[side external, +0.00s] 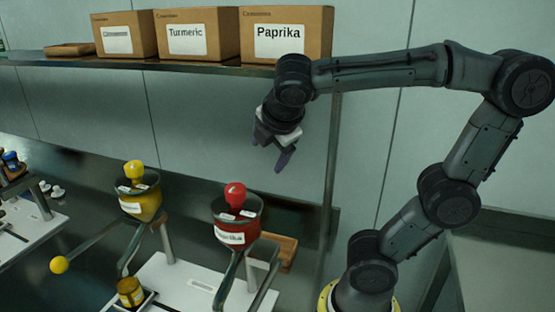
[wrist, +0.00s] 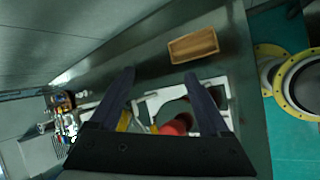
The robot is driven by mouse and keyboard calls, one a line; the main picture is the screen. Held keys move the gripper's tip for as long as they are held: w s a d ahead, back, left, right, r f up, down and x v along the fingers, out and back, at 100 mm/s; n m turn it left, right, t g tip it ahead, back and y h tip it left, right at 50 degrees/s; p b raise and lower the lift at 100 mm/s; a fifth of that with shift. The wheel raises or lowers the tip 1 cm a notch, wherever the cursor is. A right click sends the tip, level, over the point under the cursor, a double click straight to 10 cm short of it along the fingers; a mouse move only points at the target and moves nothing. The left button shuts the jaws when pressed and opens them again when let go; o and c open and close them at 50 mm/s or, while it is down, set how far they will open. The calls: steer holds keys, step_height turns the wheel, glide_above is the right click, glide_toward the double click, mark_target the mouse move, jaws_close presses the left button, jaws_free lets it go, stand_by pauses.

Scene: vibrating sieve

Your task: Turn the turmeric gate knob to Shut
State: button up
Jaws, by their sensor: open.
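A yellow hopper (side external: 143,206) with a white label stands at centre left in the side view. A yellow knob (side external: 134,170) sits at its top. A yellow ball (side external: 59,264) ends a grey lever reaching left from below this hopper. Which of these is the turmeric gate knob, and any Shut mark, I cannot read. My gripper (side external: 271,152) is open and empty, high above and to the right of the yellow hopper. In the wrist view my gripper (wrist: 159,78) has its fingers spread, with a sliver of yellow (wrist: 124,121) by the left finger.
A red hopper (side external: 232,232) with a red knob (side external: 235,194) stands right of the yellow one, nearer my arm. A small jar (side external: 130,292) sits below. Boxes labelled Turmeric (side external: 195,36) and Paprika (side external: 287,36) stand on the shelf (side external: 180,66). A wooden tray (wrist: 193,46) lies behind.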

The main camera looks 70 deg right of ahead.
steer(key=shift+s+a+f+m+y, duration=0.25)
steer(key=shift+s+f+m, duration=0.1)
steer(key=shift+s+m, duration=0.15)
steer(key=shift+s+a+f+m+y, duration=0.1)
steer(key=shift+s+f+m+y, duration=0.25)
steer(key=shift+s, duration=0.2)
steer(key=shift+m, duration=0.25)
step_height(320, 180, up, 11)
steer(key=m+y, duration=0.4)
steer(key=m, duration=0.8)
glide_above(133, 164)
steer(key=s, duration=0.6)
steer(key=x, duration=0.9)
steer(key=a+x, duration=0.1)
steer(key=x, duration=0.4)
